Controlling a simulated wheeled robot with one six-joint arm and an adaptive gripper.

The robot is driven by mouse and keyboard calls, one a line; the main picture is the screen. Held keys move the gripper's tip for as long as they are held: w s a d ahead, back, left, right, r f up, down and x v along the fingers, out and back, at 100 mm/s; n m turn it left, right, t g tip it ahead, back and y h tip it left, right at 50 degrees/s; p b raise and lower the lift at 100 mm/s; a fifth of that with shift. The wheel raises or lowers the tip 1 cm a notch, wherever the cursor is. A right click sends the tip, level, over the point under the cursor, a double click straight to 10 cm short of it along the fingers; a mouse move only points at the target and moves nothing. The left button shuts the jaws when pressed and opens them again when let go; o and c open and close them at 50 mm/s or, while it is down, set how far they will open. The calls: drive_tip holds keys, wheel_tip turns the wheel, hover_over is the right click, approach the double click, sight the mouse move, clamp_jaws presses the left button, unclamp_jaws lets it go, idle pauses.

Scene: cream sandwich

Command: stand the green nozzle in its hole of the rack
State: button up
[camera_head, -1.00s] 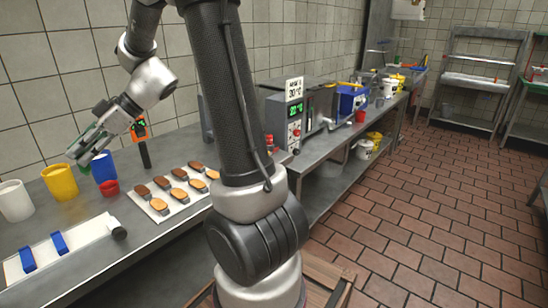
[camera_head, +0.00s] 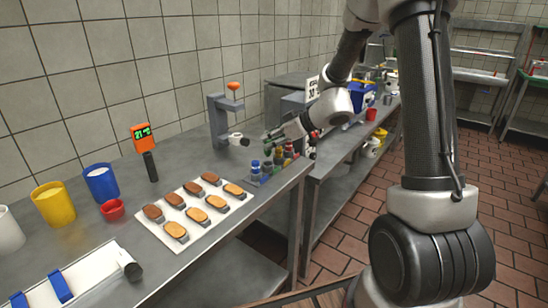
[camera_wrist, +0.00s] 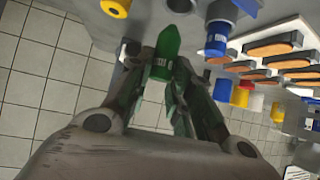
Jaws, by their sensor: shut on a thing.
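The green nozzle (camera_wrist: 166,50) is between the fingers of my gripper (camera_wrist: 160,82) in the wrist view, its narrow tip pointing away from the palm. My gripper (camera_head: 270,134) is shut on it and is close above the rack (camera_head: 262,180) in the head view. The rack is a small grey-blue block near the bench's right end. Several coloured pieces show at it, with a blue one (camera_head: 255,172) at its left. In the wrist view a blue nozzle (camera_wrist: 215,40) is beside the green one, apart from it. The green nozzle's hole cannot be made out.
A white tray (camera_head: 158,212) of pastries lies to the left. Yellow (camera_head: 54,205), blue (camera_head: 101,184) and red (camera_head: 113,210) cups and an orange thermometer (camera_head: 145,140) are farther left.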

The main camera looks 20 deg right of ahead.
drive_tip(key=shift+f, duration=2.45)
drive_tip(key=shift+f, duration=0.15)
drive_tip(key=o, duration=0.9)
